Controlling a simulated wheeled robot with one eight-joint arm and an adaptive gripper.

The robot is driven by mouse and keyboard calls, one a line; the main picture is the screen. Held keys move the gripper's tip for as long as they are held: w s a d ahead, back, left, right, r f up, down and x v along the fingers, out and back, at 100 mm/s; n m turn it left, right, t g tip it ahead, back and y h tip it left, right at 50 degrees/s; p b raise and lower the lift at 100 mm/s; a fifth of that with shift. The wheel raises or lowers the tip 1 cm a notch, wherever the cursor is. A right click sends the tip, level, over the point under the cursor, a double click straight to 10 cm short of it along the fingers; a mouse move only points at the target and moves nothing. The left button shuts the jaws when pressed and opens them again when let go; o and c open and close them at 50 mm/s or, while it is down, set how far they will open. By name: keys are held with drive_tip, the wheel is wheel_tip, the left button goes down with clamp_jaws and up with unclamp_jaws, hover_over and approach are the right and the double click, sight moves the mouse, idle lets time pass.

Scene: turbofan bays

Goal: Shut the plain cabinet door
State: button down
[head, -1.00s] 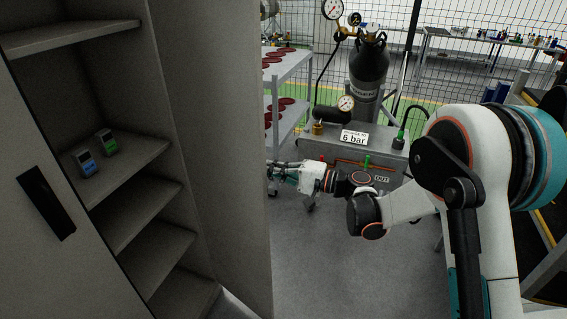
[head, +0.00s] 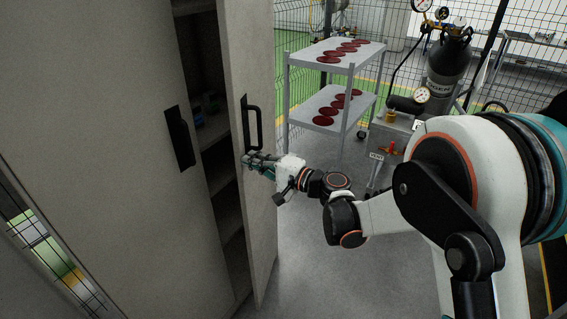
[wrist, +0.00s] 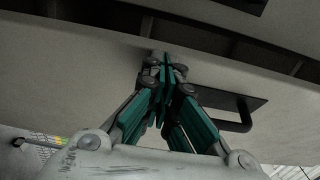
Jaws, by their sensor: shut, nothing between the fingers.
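The grey plain cabinet door (head: 234,55) stands ajar on the right side of the cabinet, with a dark gap between it and the left front panel (head: 110,150). It carries a black bar handle (head: 257,127), also seen right of the fingers in the wrist view (wrist: 238,116). My gripper (head: 250,160) is at the door's outer face, just below the handle. In the wrist view my gripper (wrist: 163,62) has its teal fingers together and empty, with tips at or very near the door surface; exact contact is hard to tell.
Shelves with small devices (head: 205,108) show dimly through the gap. A black handle (head: 180,139) is on the left panel. A grey trolley (head: 333,48) with dark red discs and a gas cylinder (head: 449,65) stand behind.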

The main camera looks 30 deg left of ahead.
drive_tip(key=s+a, duration=0.2)
drive_tip(key=a, duration=0.6)
drive_tip(key=shift+s+a, duration=0.25)
drive_tip(key=shift+s, duration=0.1)
